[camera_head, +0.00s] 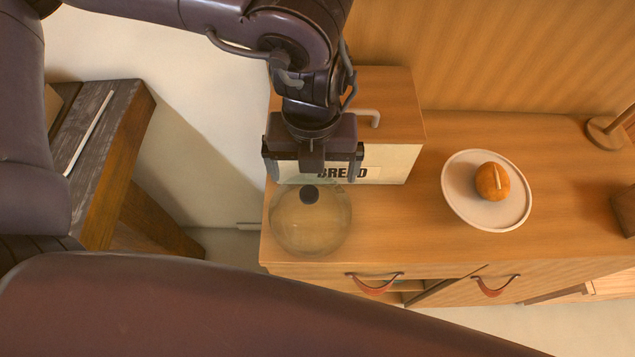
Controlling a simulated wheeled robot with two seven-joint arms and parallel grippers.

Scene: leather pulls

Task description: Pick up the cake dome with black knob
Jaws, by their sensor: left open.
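The cake dome (312,228) is a clear round cover with a black knob (309,194) on top. It stands on the wooden cabinet top near its left front corner. My left gripper (314,172) points down over the far side of the dome, with its fingers apart on either side of the knob in the picture. It is open and nothing shows between its fingers. I cannot tell how high the fingertips are above the knob. My right gripper is not in view.
A bread box (396,163) marked BREAD stands right behind the dome, partly hidden by my left gripper. A white plate (460,200) with an orange fruit (492,181) lies to the right. A wooden stand (604,133) is at the far right. Leather pulls (375,287) hang on the cabinet front.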

